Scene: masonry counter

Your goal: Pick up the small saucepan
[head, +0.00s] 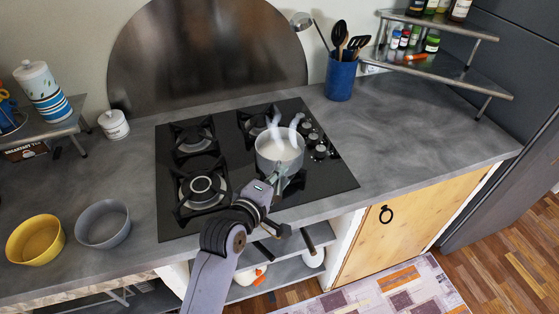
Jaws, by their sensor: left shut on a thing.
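The small saucepan (279,154) is a metal pot with pale contents, over the right side of the black gas hob (170,228). The handle is mostly hidden by the gripper. I cannot tell whether the pan's base touches the burner grate. My right gripper is not in view.
A yellow bowl (35,240) and a grey bowl (103,224) stand on the counter at left. A blue utensil pot (340,78) stands behind the hob at right, near a spice shelf (447,69). The counter right of the hob is clear.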

